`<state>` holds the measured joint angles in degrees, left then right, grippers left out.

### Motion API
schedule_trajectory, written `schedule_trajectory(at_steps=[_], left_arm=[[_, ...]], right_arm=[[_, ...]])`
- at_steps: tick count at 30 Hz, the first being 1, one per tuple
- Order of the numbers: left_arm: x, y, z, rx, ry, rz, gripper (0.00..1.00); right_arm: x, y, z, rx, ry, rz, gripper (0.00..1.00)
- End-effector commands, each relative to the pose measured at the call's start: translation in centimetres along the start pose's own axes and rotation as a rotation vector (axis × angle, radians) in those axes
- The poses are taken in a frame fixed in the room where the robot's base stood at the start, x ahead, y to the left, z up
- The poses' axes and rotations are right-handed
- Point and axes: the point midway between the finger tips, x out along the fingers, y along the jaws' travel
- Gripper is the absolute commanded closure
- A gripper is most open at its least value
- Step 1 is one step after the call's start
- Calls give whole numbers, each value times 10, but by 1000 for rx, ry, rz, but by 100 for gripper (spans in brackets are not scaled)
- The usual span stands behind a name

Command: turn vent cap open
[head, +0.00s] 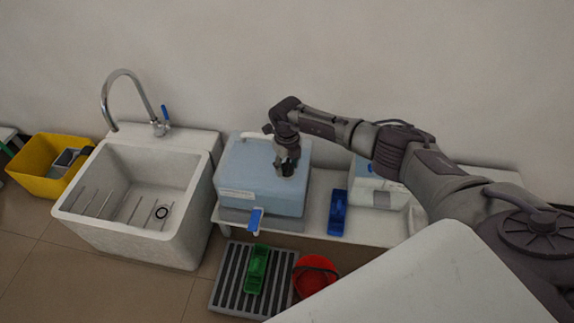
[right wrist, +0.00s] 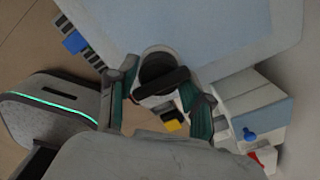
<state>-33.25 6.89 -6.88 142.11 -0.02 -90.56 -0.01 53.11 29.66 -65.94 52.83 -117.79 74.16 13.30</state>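The light blue container (head: 262,180) stands on a white table, with a blue spigot (head: 255,218) low on its front. My right gripper (head: 287,170) points down onto the right part of its top and hides the vent cap there in the head view. In the right wrist view, the dark round vent cap (right wrist: 160,72) with a bar across it shows between the fingers of the gripper (right wrist: 160,85). The fingers stand apart on either side of it; contact is not clear. My left gripper is not in view.
A white sink (head: 85,215) with a tall faucet (head: 135,90) stands at left, beside a yellow bin (head: 30,180). A blue tray (head: 337,213) and a white-and-blue box (head: 375,190) are right of the container. Below are a grey rack (head: 225,285), a green tray (head: 257,270) and a red bucket (head: 315,275).

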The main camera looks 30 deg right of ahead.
Motion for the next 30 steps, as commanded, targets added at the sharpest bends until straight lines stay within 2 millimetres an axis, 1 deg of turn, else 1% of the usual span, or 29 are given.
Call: schedule_trajectory(at_steps=[1, 2, 3, 11, 14, 17, 24, 27, 30], left_arm=[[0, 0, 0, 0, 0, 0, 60], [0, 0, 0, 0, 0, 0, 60], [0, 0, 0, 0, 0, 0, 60], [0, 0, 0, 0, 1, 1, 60], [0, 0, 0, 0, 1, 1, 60], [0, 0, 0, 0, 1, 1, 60], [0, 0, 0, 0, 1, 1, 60], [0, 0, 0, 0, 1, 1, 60], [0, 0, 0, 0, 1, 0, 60]], right_arm=[[0, 0, 0, 0, 0, 0, 37], [0, 0, 0, 0, 0, 0, 32], [0, 0, 0, -1, 0, 0, 30], [0, 0, 0, -2, 1, 0, 30], [-5, 0, 0, -3, 0, 0, 30], [-18, -1, 1, -3, -3, -1, 30], [-69, -1, 1, -3, -3, -1, 30], [-89, -1, 1, -3, -3, -1, 30], [-104, 0, 1, -3, -2, 0, 30]])
